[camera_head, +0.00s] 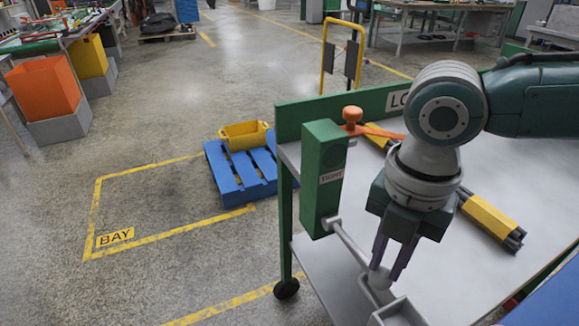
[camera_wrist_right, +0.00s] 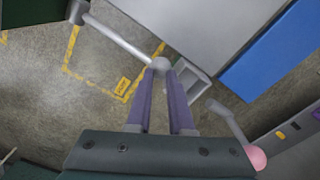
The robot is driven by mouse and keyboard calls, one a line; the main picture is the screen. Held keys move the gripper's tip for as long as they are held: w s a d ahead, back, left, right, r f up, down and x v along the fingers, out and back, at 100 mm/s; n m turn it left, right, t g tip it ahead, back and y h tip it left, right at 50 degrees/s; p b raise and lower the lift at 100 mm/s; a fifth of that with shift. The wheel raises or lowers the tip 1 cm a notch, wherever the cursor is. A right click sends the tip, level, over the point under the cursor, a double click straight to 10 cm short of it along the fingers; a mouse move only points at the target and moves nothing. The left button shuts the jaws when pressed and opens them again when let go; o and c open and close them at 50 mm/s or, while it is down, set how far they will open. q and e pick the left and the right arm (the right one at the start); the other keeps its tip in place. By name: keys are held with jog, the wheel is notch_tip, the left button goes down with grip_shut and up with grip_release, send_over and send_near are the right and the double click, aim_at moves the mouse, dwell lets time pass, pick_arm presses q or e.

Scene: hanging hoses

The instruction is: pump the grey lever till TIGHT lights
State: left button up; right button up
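A green box (camera_head: 322,180) with a TIGHT label (camera_head: 331,176) stands upright at the cart's left edge. I see no lit lamp on it. The grey lever (camera_head: 345,240) runs from the box's foot toward the front right and ends in a pale round knob. My right gripper (camera_head: 385,273) points down at this knob. In the right wrist view the lever (camera_wrist_right: 115,36) comes in from the upper left, and its knob (camera_wrist_right: 160,63) is at my purple fingertips. The fingers are parted by about the knob's width; whether they press on it I cannot tell. My left gripper is not in view.
An orange knob (camera_head: 352,114) is behind the box. A yellow and black piece (camera_head: 490,220) lies on the grey cart top (camera_head: 450,275). A small grey open tray (camera_head: 400,312) is close by the lever's end. A blue pallet (camera_head: 238,172) is on the floor behind.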

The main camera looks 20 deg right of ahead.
jog(key=shift+f, duration=0.15)
jog(key=shift+f+b, duration=0.5)
jog(key=shift+f, duration=0.35)
notch_tip(320, 180, up, 6)
jog(key=p, duration=0.5)
jog(key=shift+w+f, duration=0.15)
jog(key=shift+f, duration=0.1)
jog(key=r+p, duration=0.1)
jog(key=w+r+p, duration=0.2)
jog(key=r, duration=0.1)
jog(key=shift+s+f+b, duration=0.25)
jog(key=shift+f+b, duration=0.05)
jog(key=shift+f, duration=0.4)
jog(key=shift+s+f+b, duration=0.25)
jog(key=shift+f+b, duration=0.05)
jog(key=shift+f, duration=0.35)
jog(key=shift+s+f+b, duration=0.3)
jog(key=shift+f+b, duration=0.05)
jog(key=shift+f, duration=0.55)
